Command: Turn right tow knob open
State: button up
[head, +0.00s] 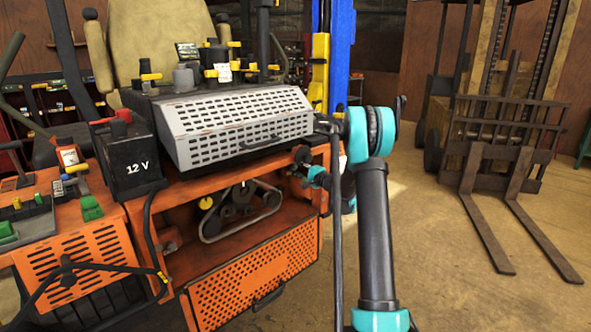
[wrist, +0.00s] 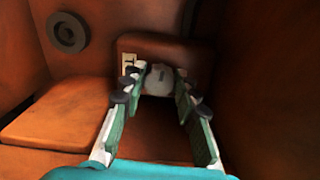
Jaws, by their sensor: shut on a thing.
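In the wrist view, the tow knob (wrist: 158,82) is a small pale grey round knob on a brown-orange block (wrist: 190,55). A small white label (wrist: 128,64) with a dark mark is at its left. My gripper (wrist: 160,74) has one finger on each side of the knob and is shut on it. The knob's turn angle is hard to read. In the head view, my arm reaches to the right side of the orange mower (head: 255,270); the knob does not show there.
Orange-brown panels stand close on both sides of my gripper, with a dark round fitting (wrist: 67,32) at upper left. In the head view, a black 12 V battery (head: 135,165) and a grey vented cover (head: 235,125) sit on the mower. A forklift (head: 510,150) stands at right; floor between is clear.

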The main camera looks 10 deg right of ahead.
jog(key=shift+n, duration=0.5)
jog(key=o, duration=1.1)
jog(key=shift+o, duration=0.2)
jog(key=v, duration=1.2)
jog(key=shift+s, duration=0.1)
